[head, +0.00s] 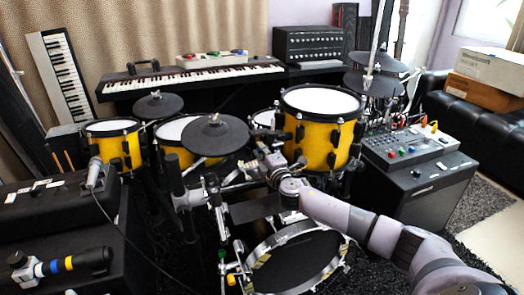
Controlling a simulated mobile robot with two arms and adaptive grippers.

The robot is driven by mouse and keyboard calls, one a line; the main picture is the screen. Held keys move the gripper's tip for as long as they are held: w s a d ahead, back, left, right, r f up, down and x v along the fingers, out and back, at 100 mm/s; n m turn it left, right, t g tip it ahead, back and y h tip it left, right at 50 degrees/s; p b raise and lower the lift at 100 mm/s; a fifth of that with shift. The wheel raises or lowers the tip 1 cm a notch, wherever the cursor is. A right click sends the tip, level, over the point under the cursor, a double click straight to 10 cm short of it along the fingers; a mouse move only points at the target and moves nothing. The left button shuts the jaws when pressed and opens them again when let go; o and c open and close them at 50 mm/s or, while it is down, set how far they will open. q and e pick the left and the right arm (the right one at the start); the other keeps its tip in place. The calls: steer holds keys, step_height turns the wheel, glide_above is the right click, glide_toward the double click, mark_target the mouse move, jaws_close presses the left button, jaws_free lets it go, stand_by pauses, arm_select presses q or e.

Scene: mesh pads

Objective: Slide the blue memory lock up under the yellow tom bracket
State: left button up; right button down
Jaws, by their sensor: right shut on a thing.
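My right gripper (266,157) is among the stand tubes in the middle of the kit, left of and below the large yellow tom (320,137). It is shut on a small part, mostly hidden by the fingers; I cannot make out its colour. I cannot pick out a blue memory lock there. The tom's bracket is not clear either, as it merges with the dark hardware near the tom's lower left side. My left gripper is not in view.
A black cymbal pad (215,135) stands left of my right gripper, with chrome rack tubes below. A drum with a dark head (297,263) is under my right arm. A mixer (410,145) sits on a black cabinet at right. A microphone (94,172) is at left.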

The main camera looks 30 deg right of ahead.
steer(key=shift+d+r, duration=0.1)
steer(key=shift+r, duration=0.2)
steer(key=c, duration=1.7)
jaws_free()
steer(key=shift+s+f, duration=0.1)
steer(key=shift+s, duration=0.3)
steer(key=v, duration=1.1)
steer(key=shift+s+a, duration=0.1)
steer(key=shift+a, duration=0.15)
